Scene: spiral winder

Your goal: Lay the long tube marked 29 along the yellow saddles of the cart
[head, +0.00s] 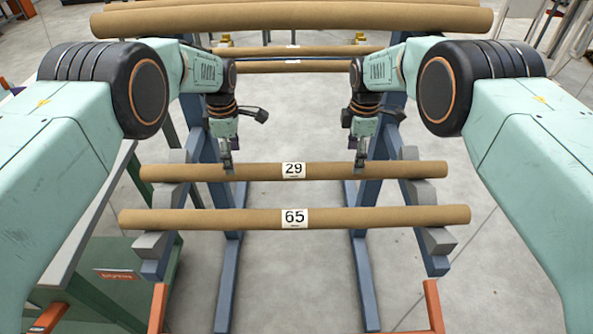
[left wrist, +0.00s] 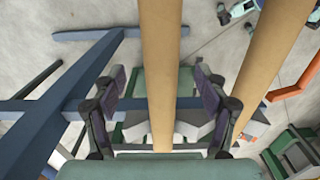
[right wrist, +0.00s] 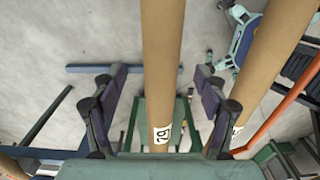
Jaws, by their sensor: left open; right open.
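The long tube marked 29 (head: 335,171) lies level across grey rests on a blue rack, its label facing me. My left gripper (head: 226,160) is open at the tube, left of the label. In the left wrist view the tube (left wrist: 161,45) runs between its spread fingers. My right gripper (head: 360,158) is open at the tube, right of the label. In the right wrist view the tube (right wrist: 163,50) runs between its fingers. Neither gripper is closed on it. Small yellow parts (head: 223,41) show at the back; I cannot tell whether they are the cart's saddles.
A tube marked 65 (head: 220,219) lies parallel, nearer to me on the rack. A thick tube (head: 300,17) and thinner tubes (head: 290,67) lie across the back. A green cabinet (head: 100,265) stands at left. Orange bars (head: 434,305) rise in front. Bare floor shows between.

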